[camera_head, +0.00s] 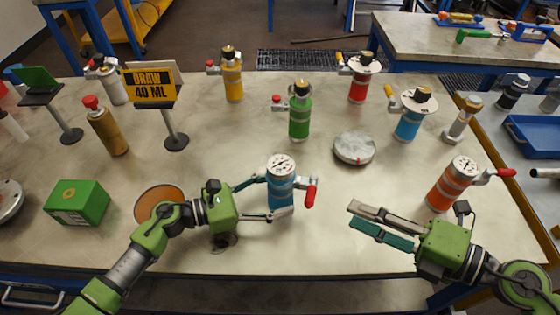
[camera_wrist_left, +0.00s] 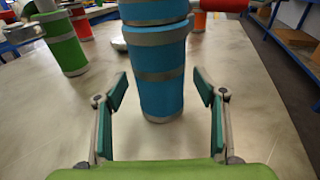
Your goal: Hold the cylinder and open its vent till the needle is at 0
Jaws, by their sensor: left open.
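A blue cylinder (camera_head: 281,196) stands upright on the table, with a white dial gauge (camera_head: 281,166) on top and a red-handled vent (camera_head: 311,192) on its right side. The needle is too small to read. My left gripper (camera_head: 262,198) is open, its fingers reaching towards either side of the blue cylinder. In the left wrist view the blue cylinder (camera_wrist_left: 162,85) stands just ahead, between the open fingertips (camera_wrist_left: 162,92), with gaps on both sides. Its top is cut off there. My right gripper (camera_head: 352,214) is open and empty over the table, right of the red handle.
An orange gauge vessel (camera_head: 447,188) stands near my right gripper. A round grey disc (camera_head: 354,148) and a green vessel (camera_head: 299,117) stand behind the blue cylinder. An orange disc (camera_head: 158,203) and a green box (camera_head: 77,203) lie left.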

